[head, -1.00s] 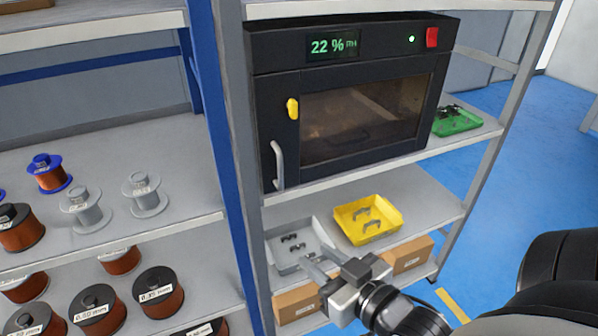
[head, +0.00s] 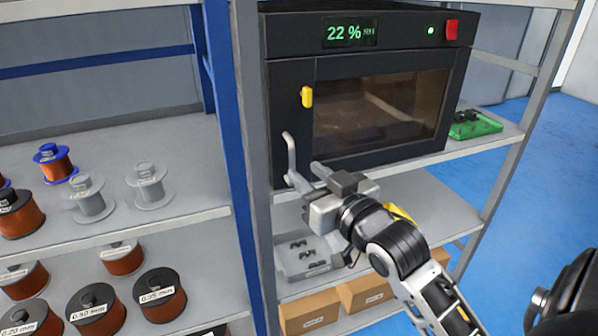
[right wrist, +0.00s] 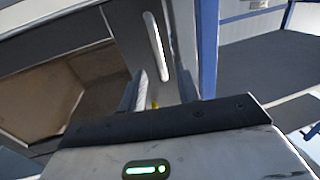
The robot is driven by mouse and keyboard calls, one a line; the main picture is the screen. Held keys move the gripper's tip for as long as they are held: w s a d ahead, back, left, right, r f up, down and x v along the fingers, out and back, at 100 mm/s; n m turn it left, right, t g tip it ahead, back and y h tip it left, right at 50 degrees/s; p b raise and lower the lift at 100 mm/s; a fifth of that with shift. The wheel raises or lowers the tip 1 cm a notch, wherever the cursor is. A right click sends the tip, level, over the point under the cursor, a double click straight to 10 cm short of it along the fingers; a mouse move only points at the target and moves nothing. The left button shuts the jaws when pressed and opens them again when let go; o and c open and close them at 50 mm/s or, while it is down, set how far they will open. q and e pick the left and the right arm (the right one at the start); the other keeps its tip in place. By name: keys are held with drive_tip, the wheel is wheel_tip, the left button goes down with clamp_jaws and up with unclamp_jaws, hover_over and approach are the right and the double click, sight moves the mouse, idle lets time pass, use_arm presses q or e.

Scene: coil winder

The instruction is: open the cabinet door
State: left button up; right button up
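The black cabinet (head: 290,110) stands on the grey rack, its windowed door (head: 370,115) shut. A pale upright handle (head: 291,158) is at the door's left side, below a yellow latch piece (head: 307,97). My right gripper (head: 304,173) is open just in front of the handle's lower end. In the right wrist view, the handle (right wrist: 156,46) shows beyond and between the two spread fingers (right wrist: 158,85); I cannot tell whether they touch it. My left gripper is not in view.
A blue and grey rack post (head: 250,130) stands close to the handle's left. Wire spools (head: 60,165) fill the left shelves. Below the cabinet are a grey tray (head: 300,262), a mostly hidden yellow tray (head: 400,213) and cardboard boxes (head: 312,312). A green tray (head: 475,124) sits right.

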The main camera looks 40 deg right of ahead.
sight(294, 162)
drive_tip(key=w, duration=0.2)
drive_tip(key=shift+w+r, duration=0.1)
drive_tip(key=shift+w, duration=0.2)
drive_tip(key=shift+w+d, duration=0.1)
drive_tip(key=shift+w, duration=0.5)
clamp_jaws()
